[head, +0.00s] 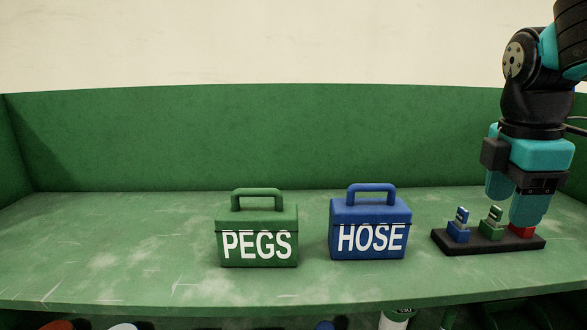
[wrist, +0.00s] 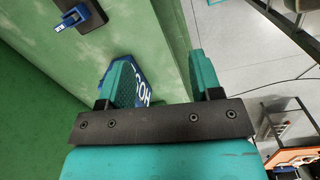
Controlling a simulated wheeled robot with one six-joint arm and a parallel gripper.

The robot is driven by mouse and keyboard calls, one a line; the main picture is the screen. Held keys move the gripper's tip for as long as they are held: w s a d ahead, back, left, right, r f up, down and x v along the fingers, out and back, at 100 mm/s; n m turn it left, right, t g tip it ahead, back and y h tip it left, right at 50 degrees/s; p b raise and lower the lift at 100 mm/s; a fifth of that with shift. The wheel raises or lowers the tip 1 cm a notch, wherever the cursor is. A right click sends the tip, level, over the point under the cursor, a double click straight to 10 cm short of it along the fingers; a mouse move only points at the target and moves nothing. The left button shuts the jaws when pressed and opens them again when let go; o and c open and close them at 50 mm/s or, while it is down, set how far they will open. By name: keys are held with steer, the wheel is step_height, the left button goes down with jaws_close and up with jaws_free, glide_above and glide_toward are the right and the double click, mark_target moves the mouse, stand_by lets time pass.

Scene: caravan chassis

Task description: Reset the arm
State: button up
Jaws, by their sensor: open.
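My gripper (head: 514,205) hangs at the right in the head view, fingers pointing down and spread apart with nothing between them. It is over or in front of a black rack (head: 485,244); the exact depth is unclear. The rack holds a blue piece (head: 458,231), a green piece (head: 490,228) and a red piece (head: 522,231) partly hidden by a finger. In the wrist view both teal fingers (wrist: 160,72) are apart. Part of the rack (wrist: 92,17) with the blue piece (wrist: 72,20) shows at the top left.
A green box labelled PEGS (head: 257,243) and a blue box labelled HOSE (head: 369,230) stand upright on the green shelf (head: 130,250). The blue box is partly behind a finger in the wrist view (wrist: 143,88). A green wall backs the shelf. The shelf's left side is clear.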

steer(key=s+a+f+m+y+b, duration=0.2)
steer(key=s+a+f+m+b, duration=0.2)
steer(key=s+a+f, duration=0.3)
steer(key=s+a+f+m+y+b, duration=0.3)
steer(key=s+a+f, duration=0.4)
steer(key=f, duration=0.4)
steer(key=shift+s+a+f+m+g+b, duration=0.25)
steer(key=shift+a+m+b, duration=0.25)
steer(key=shift+m+b, duration=0.45)
